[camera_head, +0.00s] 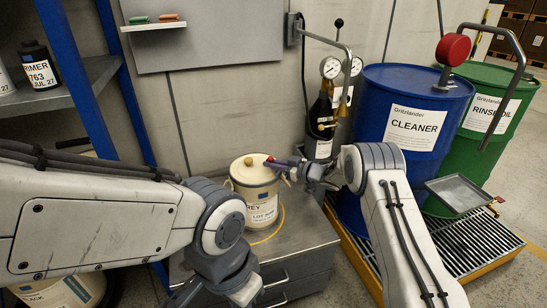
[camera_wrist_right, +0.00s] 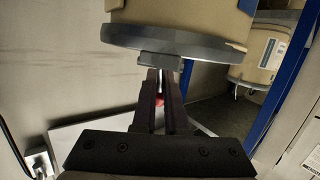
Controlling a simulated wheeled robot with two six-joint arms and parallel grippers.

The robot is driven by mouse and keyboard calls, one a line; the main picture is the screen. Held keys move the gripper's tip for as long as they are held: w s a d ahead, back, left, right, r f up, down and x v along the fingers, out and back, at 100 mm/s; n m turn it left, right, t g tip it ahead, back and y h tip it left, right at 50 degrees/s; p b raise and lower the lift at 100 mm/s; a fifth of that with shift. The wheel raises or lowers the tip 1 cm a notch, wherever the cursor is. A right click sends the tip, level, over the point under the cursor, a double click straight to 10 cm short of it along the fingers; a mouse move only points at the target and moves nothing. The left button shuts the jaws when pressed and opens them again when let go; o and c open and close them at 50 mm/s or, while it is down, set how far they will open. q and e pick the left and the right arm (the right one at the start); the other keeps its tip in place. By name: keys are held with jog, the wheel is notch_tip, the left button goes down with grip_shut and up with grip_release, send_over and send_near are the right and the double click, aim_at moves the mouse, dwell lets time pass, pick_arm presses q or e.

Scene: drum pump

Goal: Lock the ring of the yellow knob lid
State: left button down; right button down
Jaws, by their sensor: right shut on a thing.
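The cream drum (camera_head: 255,207) with a white label stands on the grey cabinet. Its pale lid (camera_head: 256,170) has a small yellow knob (camera_head: 248,160). My right gripper (camera_head: 292,168) is at the lid's right edge, shut on what looks like the ring's red-tipped lever (camera_head: 273,162). In the right wrist view the grey ring (camera_wrist_right: 180,41) runs around a beige drum. My right fingers (camera_wrist_right: 167,80) close just at its latch block (camera_wrist_right: 160,59), with a bit of red behind them. My left gripper (camera_head: 205,293) is low in front of the cabinet, its fingers mostly hidden.
A blue drum (camera_head: 375,165) and a green drum (camera_head: 485,115) stand on a yellow-edged pallet at right. Gauges (camera_head: 331,68) and a dark bottle (camera_head: 320,125) are behind my right gripper. A blue rack post (camera_head: 75,80) is at left.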

jog(key=h+p, duration=0.1)
jog(key=p, duration=0.1)
jog(key=g+h+p, duration=0.1)
jog(key=shift+w+a+r+p, duration=0.1)
jog(key=shift+a+p, duration=0.2)
jog(key=shift+p, duration=0.1)
jog(key=shift+f+n+g+h+p, duration=0.3)
jog(key=shift+f+g+h+p, duration=0.1)
jog(key=shift+p, duration=0.15)
pick_arm(q)
notch_tip(320, 180, up, 6)
pick_arm(e)
jog(key=shift+f, duration=0.1)
pick_arm(q)
jog(key=shift+r, duration=0.1)
pick_arm(e)
jog(key=c, duration=1)
grip_release()
jog(key=shift+o, duration=0.2)
pick_arm(q)
jog(key=shift+r+p, duration=0.4)
jog(key=shift+r, duration=0.05)
pick_arm(e)
jog(key=v, duration=1)
